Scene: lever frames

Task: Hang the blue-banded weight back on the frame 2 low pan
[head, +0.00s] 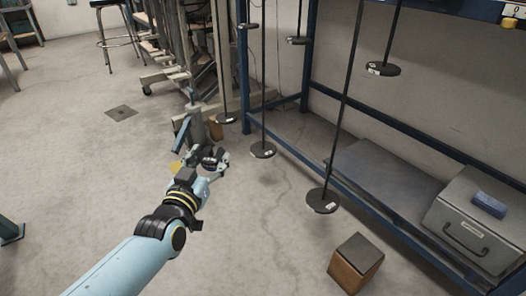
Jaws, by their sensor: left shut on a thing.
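My left gripper (216,160) reaches out over the floor, left of the hanging pans, and is shut on a small dark thing. The thing is mostly hidden by the fingers, and I cannot make out a blue band on it. Several round black pans hang on dark rods from the blue frames: a low near one (323,201), a low middle one (262,150) and a low far one (227,118). Higher pans (384,69) hang further right and back. I cannot tell which pan belongs to frame 2. My right gripper is out of view.
A wooden block with a dark top (356,262) stands on the floor near the nearest low pan. A grey case (476,222) with a blue item (489,204) on it rests at the right. Blue posts (309,55) stand behind.

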